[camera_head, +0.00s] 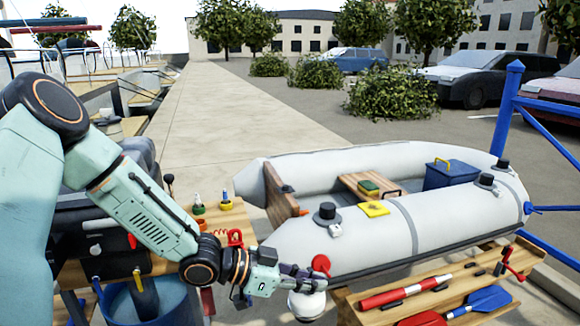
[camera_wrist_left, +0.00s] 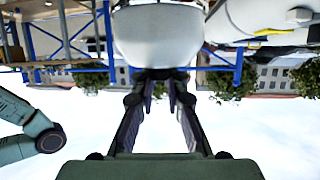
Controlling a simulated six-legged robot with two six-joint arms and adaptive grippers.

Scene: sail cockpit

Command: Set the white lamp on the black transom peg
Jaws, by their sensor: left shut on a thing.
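My left gripper (camera_head: 300,278) is shut on the white lamp (camera_head: 307,304), a round pale body hanging just below the fingers. In the left wrist view the lamp (camera_wrist_left: 158,36) fills the top middle, beyond the two fingertips (camera_wrist_left: 160,84). A small black piece (camera_head: 288,188), perhaps the black transom peg, shows on the brown wooden transom (camera_head: 278,190) of the grey dinghy. It is up and slightly left of the gripper, well apart from the lamp. My right gripper is not in view.
The grey inflatable dinghy (camera_head: 360,245) lies just behind the gripper, with a black fitting (camera_head: 327,212) on its near tube. A blue bucket (camera_head: 150,305) stands at lower left.

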